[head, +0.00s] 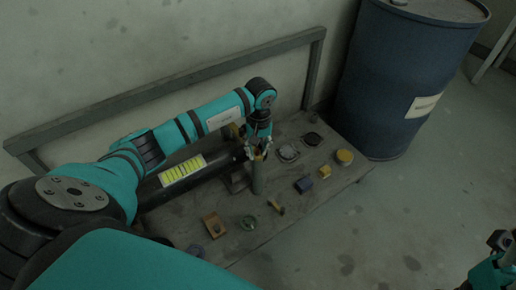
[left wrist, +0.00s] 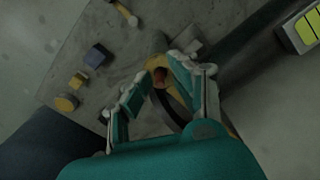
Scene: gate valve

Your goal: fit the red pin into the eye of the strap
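My left gripper (head: 259,152) hangs at the top of an upright grey-green post (head: 258,180) by the black pipe on the bench. In the left wrist view its two fingers (left wrist: 157,75) stand apart on either side of a small reddish-brown end, which looks like the red pin (left wrist: 160,76). I cannot tell whether the fingers touch it. A yellowish part (left wrist: 154,62) shows right behind the red end. The strap's eye is not clearly seen, so I cannot tell whether the pin is in it. My right gripper (head: 498,242) is at the lower right edge, away from the bench.
The wooden bench (head: 310,205) holds a blue block (head: 304,184), a yellow block (head: 325,172), a round yellow item (head: 344,157), a brown plate (head: 214,225) and a green ring (head: 248,222). A blue drum (head: 405,80) stands behind at right. Open floor lies right.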

